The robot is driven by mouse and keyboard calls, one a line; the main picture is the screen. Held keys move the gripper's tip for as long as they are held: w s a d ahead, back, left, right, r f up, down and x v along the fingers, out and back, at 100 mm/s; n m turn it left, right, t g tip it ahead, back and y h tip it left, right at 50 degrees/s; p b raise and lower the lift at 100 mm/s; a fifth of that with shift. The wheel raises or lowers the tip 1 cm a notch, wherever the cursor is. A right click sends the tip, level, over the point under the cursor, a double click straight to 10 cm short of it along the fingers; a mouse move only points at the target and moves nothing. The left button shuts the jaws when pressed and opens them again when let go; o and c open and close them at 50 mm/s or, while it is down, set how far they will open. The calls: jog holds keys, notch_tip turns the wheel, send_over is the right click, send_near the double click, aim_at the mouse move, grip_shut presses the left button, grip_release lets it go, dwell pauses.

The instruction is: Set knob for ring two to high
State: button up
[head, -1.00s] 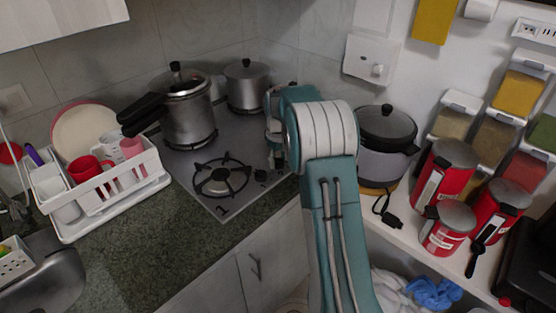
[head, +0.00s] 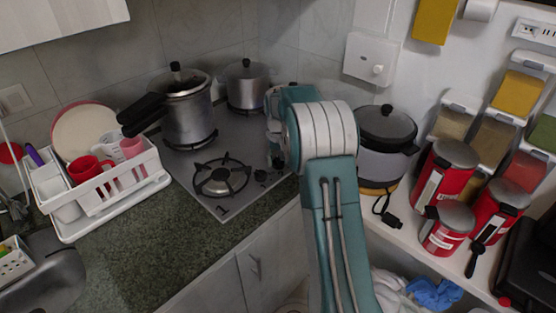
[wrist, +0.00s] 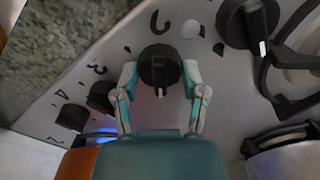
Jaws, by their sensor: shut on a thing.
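In the wrist view, a round black knob (wrist: 159,70) sits on the grey stove panel (wrist: 135,45), with a mark that looks like a 2 beside it. My gripper (wrist: 160,78) is shut on this knob, one finger on each side. The knob's raised grip runs up and down in the picture, with a white mark at its lower end. In the head view, my arm hides most of this area of the grey stove (head: 190,175).
Black knobs marked 3 (wrist: 101,97) and 4 (wrist: 71,117) lie to the left. A larger black knob (wrist: 248,22) is at the upper right. A pressure cooker (head: 188,115) and a pot (head: 247,88) stand on the stove. A rice cooker (head: 384,165) is right of my arm.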

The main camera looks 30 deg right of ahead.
aim_at(278, 158)
jog(key=shift+s+f+m, duration=0.1)
jog(key=shift+f+m, duration=0.05)
jog(key=shift+m, duration=0.65)
jog(key=shift+f+m, duration=0.1)
jog(key=shift+m, duration=0.7)
jog(key=o, duration=1.2)
jog(key=shift+c, duration=0.2)
jog(key=shift+r, duration=0.1)
jog(key=shift+r, duration=0.1)
jog(key=shift+r, duration=0.25)
notch_tip(278, 158, up, 11)
jog(key=shift+r, duration=0.15)
